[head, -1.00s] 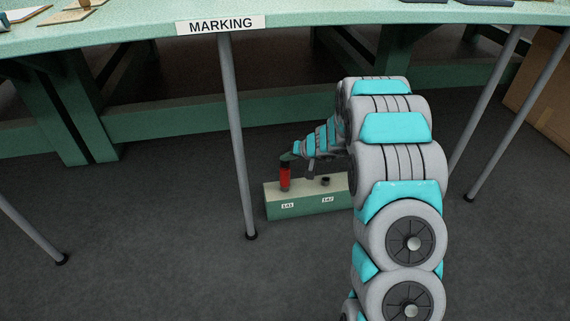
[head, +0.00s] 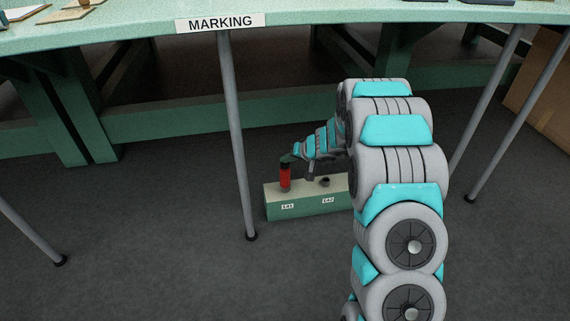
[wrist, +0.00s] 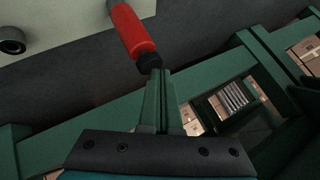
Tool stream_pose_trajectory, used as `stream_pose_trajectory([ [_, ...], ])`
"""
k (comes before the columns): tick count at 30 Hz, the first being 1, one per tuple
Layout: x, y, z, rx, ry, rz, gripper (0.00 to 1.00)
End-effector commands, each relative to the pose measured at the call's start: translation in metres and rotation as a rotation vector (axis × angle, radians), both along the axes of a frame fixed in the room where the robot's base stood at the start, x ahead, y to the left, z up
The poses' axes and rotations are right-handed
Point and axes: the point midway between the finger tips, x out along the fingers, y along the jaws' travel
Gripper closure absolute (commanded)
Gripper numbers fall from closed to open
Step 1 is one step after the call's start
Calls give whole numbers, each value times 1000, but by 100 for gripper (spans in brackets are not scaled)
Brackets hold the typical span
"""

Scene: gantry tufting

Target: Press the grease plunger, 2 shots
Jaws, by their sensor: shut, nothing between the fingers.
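A red plunger (head: 285,178) with a black cap stands upright on the pale top of a green box (head: 307,207) on the floor, above the left label 141. My gripper (head: 285,159) is at the top of the plunger at the end of my arm. In the wrist view my gripper (wrist: 158,76) is shut and empty, its green fingertips at the plunger's black cap, touching or nearly so. The red plunger (wrist: 131,29) also shows there. A small dark round fitting (head: 324,181) sits on the box top above the right label; it shows at the wrist view's upper left (wrist: 12,42).
The green bench (head: 100,35) with its MARKING sign (head: 221,23) overhangs the box. A thin grey leg (head: 234,140) stands just left of the box. Other legs stand at both sides. The floor in front is clear. A cardboard box (head: 545,90) is at right.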

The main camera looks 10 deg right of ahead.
Motion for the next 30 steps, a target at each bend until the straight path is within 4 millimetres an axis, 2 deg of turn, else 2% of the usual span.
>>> stream_pose_trajectory([
  [30, 0, 0, -9, 0, 1, 1, 100],
])
